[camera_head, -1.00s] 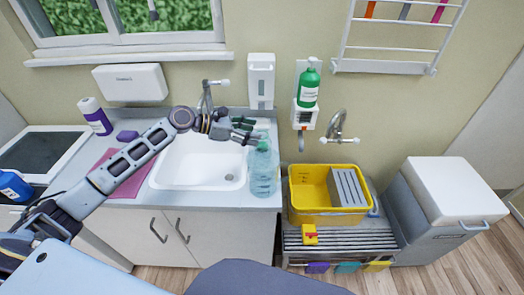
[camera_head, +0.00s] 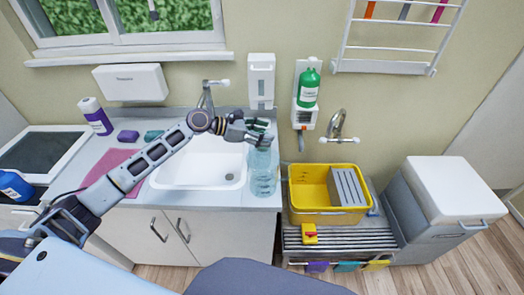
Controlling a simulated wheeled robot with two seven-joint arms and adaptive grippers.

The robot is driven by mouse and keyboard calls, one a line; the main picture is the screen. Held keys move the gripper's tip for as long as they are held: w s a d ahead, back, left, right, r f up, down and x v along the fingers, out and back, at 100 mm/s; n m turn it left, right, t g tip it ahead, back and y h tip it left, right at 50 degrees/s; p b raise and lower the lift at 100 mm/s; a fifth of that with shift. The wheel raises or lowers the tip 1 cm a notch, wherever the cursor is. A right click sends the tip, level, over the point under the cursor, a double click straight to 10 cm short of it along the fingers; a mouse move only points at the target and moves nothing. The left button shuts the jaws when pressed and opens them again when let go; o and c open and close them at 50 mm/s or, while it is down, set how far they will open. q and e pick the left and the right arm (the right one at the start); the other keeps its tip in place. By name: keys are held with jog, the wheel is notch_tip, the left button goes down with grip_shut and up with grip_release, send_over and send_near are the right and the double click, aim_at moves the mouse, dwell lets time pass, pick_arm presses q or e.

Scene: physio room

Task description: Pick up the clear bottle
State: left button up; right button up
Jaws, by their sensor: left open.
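The clear bottle (camera_head: 263,172) is a bluish, see-through bottle standing upright on the counter, at the right edge of the white sink. My left gripper (camera_head: 262,132) is at the bottle's top, with its dark fingers open around or just in front of the neck. The fingers hide the bottle's cap, and I cannot tell whether they touch it. My right gripper is not in view.
The sink tap (camera_head: 207,97) stands behind my left forearm. A yellow tub (camera_head: 310,217) sits on a slatted stand right of the counter. A green bottle (camera_head: 308,88) is on the wall. A purple-and-white bottle (camera_head: 97,117) stands at the left.

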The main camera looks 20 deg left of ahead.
pick_arm(q)
jog(key=c, duration=1)
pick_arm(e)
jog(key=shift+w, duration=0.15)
pick_arm(q)
jog(key=shift+o, duration=0.2)
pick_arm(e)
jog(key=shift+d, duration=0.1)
pick_arm(q)
jog(key=shift+r, duration=0.1)
